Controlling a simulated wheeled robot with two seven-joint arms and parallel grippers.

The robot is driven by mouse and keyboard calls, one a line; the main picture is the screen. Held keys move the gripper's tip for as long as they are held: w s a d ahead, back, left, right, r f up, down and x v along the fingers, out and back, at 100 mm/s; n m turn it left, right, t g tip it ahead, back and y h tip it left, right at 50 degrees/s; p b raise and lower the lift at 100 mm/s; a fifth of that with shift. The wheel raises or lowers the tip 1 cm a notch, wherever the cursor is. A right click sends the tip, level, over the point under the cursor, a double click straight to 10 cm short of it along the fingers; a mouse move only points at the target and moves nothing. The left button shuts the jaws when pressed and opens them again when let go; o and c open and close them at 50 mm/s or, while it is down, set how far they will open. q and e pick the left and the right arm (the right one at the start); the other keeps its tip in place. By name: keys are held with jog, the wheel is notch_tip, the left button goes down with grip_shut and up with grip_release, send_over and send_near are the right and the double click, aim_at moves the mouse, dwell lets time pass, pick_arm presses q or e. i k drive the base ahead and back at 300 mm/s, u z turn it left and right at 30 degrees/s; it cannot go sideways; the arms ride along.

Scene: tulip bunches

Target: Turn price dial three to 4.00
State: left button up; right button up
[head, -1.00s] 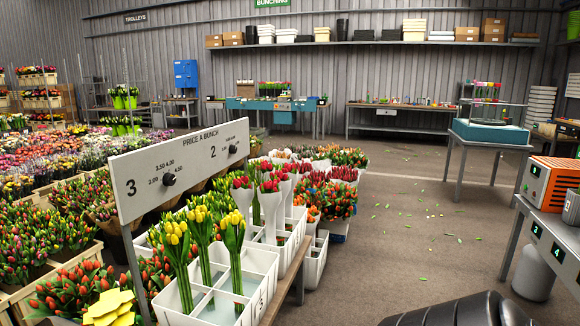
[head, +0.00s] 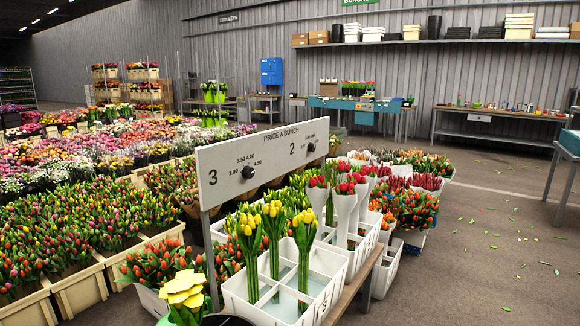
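Price dial three (head: 248,172) is a black round knob on the white price board (head: 264,150), just right of the large figure 3. Small price marks such as 3.00, 3.50 and 4.00 are printed around it. Its pointer is too small to read. A second black dial (head: 311,147) sits farther right beside the figure 2. The board stands upright behind the white flower crates. Neither of my grippers is in view.
A white divided crate (head: 330,292) with yellow tulips (head: 275,220) stands in front of the board on a wooden bench. Crowded tulip crates (head: 78,296) fill the left.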

aim_at(249, 172)
jog(key=u, duration=0.15)
jog(key=k, duration=0.9)
jog(key=z, duration=1.7)
jog(key=i, duration=1.85)
jog(key=u, duration=0.55)
jog(key=i, duration=1.15)
jog(key=u, duration=1.25)
